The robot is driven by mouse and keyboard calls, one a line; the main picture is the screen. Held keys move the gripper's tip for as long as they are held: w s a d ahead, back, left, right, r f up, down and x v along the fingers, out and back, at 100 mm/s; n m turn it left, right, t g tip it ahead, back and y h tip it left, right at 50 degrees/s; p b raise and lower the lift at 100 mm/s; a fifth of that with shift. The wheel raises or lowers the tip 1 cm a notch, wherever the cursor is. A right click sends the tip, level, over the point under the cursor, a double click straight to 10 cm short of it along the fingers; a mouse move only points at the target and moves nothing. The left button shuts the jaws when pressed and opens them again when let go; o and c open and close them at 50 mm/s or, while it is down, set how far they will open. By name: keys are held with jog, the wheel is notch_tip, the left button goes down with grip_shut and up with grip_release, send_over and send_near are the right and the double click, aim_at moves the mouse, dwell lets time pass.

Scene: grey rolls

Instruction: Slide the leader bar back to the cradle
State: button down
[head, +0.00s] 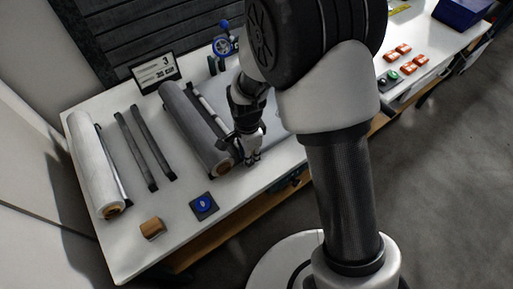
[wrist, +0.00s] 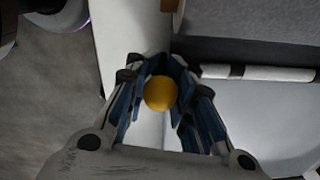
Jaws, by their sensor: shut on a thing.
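In the wrist view my gripper (wrist: 160,100) is shut on a round yellow knob (wrist: 160,93). Its blue-lined fingers stand on both sides of the knob. A white bar with a black band (wrist: 270,73), which looks like the leader bar, lies to the right, along the edge of the grey roll (wrist: 250,50). I cannot tell whether the knob is fixed to this bar. In the head view my gripper (head: 253,160) is low over the bench's front edge, just right of the grey roll's near end (head: 195,130). The cradle under the roll is mostly hidden.
On the white bench (head: 120,255), left of the grey roll, are two dark rails (head: 133,150) and a white roll (head: 92,160). A wooden block (head: 152,228) and a blue-buttoned pad (head: 204,205) lie near the front. A sign (head: 155,72) stands behind.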

jog(key=shift+s+a, duration=0.4)
jog(key=shift+a, duration=0.2)
jog(key=c, duration=1.4)
grip_release()
jog(key=shift+o, duration=0.4)
jog(key=shift+a, duration=0.1)
jog(key=shift+a+r, duration=0.1)
jog(key=shift+r, duration=0.05)
jog(key=r, duration=1.1)
jog(key=shift+d+r, duration=0.25)
jog(key=shift+d, duration=0.1)
